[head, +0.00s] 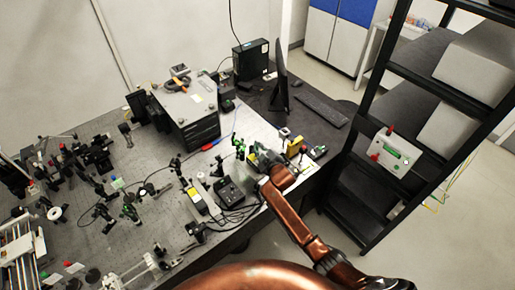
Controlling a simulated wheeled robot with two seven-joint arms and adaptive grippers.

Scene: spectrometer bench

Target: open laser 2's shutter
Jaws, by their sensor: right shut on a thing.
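My copper-coloured right arm reaches from the lower right to the right part of the optical bench. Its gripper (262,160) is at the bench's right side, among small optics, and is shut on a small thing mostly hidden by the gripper. I cannot tell from this view which device is laser 2, or whether the held thing is its shutter. A yellow block (295,146) stands just right of the gripper, and a green-marked mount (239,146) is just left of it. My left gripper is not in view.
A black control box (229,191) with cables sits left of my right arm. A large grey box (186,112) stands farther back. A monitor (280,75) and keyboard (322,109) are on the dark desk.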

